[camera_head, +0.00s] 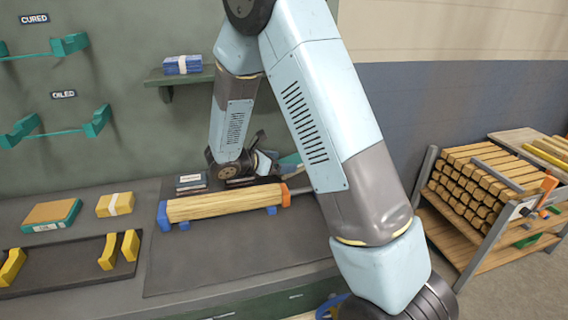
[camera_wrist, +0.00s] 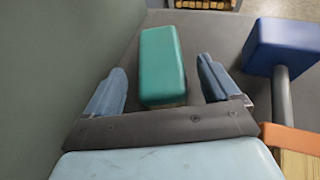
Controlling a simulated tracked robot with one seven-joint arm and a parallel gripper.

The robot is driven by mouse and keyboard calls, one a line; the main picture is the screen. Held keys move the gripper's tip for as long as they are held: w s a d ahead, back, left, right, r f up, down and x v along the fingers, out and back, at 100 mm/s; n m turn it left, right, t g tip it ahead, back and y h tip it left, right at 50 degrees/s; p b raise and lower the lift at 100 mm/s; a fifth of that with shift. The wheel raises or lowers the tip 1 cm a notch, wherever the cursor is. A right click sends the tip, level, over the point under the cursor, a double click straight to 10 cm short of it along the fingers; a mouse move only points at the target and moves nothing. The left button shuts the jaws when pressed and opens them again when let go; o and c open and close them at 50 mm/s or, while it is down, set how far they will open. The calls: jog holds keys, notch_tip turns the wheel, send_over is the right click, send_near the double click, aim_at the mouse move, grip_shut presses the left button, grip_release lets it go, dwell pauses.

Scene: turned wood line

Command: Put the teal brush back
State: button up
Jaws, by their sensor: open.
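The teal brush shows in the wrist view as a rounded teal block (camera_wrist: 162,65) lying between my two fingers. In the head view a small teal part (camera_head: 291,158) shows behind the wooden workpiece, partly hidden by my arm. My gripper (camera_wrist: 162,80) is open, with one finger on each side of the teal block; I cannot tell whether they touch it. In the head view my gripper (camera_head: 268,163) is low at the back of the bench, near the wall. Two dark, flat labelled pieces (camera_head: 191,183) (camera_head: 240,182) lie left of and below it.
A wooden workpiece (camera_head: 225,203) lies across blue supports, with an orange end (camera_head: 285,195), just in front of my gripper. A blue block (camera_wrist: 282,45) stands close on the right.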

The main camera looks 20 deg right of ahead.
jog(key=v, duration=0.9)
jog(key=shift+s+a+r, duration=0.2)
jog(key=shift+a+r, duration=0.05)
jog(key=shift+a, duration=0.05)
jog(key=s+d+r+m+g+y, duration=0.4)
jog(key=s+d+r+m+y, duration=0.1)
jog(key=s+d+r+m, duration=0.65)
jog(key=s+r+m+t+y, duration=0.2)
jog(key=s+m, duration=0.3)
jog(key=s, duration=0.3)
jog(key=s+r+m+t+y, duration=0.2)
jog(key=s+r+m+y, duration=0.3)
jog(key=s+m, duration=0.1)
jog(key=shift+s+d+r+t+y, duration=0.35)
jog(key=shift+s+d, duration=0.1)
jog(key=shift+s, duration=0.45)
